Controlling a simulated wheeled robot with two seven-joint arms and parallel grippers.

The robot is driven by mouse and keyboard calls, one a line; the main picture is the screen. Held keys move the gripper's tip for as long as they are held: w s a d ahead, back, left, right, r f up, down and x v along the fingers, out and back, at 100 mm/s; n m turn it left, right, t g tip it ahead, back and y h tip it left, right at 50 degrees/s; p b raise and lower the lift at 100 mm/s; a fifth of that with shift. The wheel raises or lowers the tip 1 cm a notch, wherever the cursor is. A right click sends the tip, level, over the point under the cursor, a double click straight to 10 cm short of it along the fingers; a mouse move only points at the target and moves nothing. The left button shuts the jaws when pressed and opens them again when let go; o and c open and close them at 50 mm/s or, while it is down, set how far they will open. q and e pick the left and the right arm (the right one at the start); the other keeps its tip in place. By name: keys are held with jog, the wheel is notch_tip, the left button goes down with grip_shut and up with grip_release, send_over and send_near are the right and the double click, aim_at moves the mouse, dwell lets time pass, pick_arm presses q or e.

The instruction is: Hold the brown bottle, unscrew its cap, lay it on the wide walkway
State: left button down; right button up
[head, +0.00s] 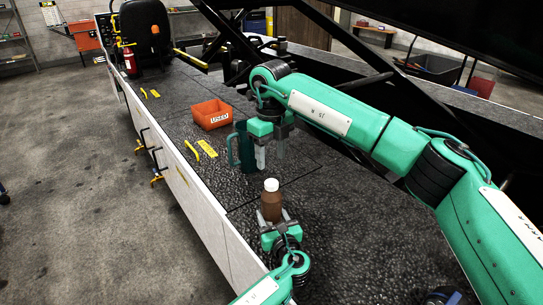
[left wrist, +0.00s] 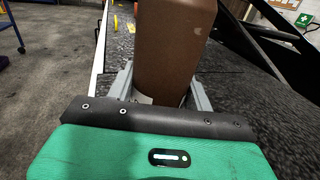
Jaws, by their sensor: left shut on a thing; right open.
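The brown bottle (head: 271,206) stands upright with its white cap (head: 271,185) on top. My left gripper (head: 274,220) is shut on the lower part of the bottle. In the left wrist view the brown bottle (left wrist: 175,50) fills the space between the two grey fingers; its cap is out of that frame. My right gripper (head: 271,150) is open and empty, pointing down, above and behind the bottle, apart from the cap. The wide walkway (head: 330,235) is the dark textured deck under both grippers.
A teal jug (head: 243,146) stands right beside my right gripper. An orange bin (head: 211,114) is behind it. Yellow tools (head: 207,148) lie near the walkway's left edge. A black seat (head: 146,30) and a red extinguisher (head: 129,60) are at the far end. The deck right of the bottle is clear.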

aim_at(271, 182)
jog(key=m, duration=0.4)
jog(key=shift+m, duration=0.4)
jog(key=m, duration=2.3)
jog(key=shift+f, duration=4.05)
